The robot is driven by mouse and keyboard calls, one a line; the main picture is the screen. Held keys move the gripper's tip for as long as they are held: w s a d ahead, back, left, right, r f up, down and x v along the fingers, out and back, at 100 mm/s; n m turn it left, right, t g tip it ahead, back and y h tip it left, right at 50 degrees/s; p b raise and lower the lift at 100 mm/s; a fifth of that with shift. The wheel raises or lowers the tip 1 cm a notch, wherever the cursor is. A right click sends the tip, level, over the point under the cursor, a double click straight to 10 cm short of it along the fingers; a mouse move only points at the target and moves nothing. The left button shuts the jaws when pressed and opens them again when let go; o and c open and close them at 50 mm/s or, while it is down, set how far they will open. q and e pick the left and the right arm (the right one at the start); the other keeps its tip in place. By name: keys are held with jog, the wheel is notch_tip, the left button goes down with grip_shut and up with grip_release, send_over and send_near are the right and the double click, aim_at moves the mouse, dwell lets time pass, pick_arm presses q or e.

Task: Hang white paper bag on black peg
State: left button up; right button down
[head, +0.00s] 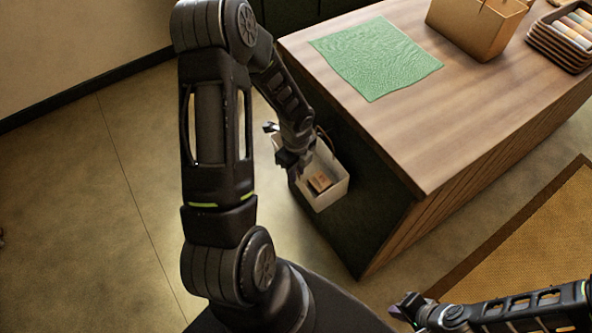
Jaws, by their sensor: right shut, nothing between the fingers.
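The white paper bag (333,190) is beside the dark end panel of the wooden counter, below the top's edge. It is open at the top, and a small brown box (319,182) lies inside. A thin brownish handle shows at its upper rim. My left gripper (284,148) is at the bag's left side, overlapping its rim. Whether its fingers are closed on the bag or handle is unclear. The black peg cannot be made out against the dark panel. My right gripper (402,306) is shut and empty at the lower right, away from the bag.
The wooden counter (440,130) carries a green cloth (375,57), a brown paper bag (473,27) and a basket of rolled cloths (566,38). A woven mat (535,240) lies on the floor at the right.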

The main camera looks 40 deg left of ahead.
pick_arm(q)
jog(key=shift+o, duration=0.8)
notch_tip(320, 180, up, 8)
jog(key=shift+f, duration=0.15)
jog(key=s+d+f+n+h, duration=0.2)
jog(key=d+f+n, duration=0.3)
jog(key=d, duration=0.5)
jog(key=s+d+f+n+h, duration=0.15)
jog(key=d+f+n, duration=0.25)
jog(key=d, duration=0.5)
jog(key=s+d+f+n, duration=0.5)
jog(key=s+d+n, duration=0.3)
jog(key=n, duration=0.3)
jog(key=shift+s+d+f, duration=0.15)
jog(key=shift+s+d, duration=0.1)
jog(key=shift+d, duration=0.5)
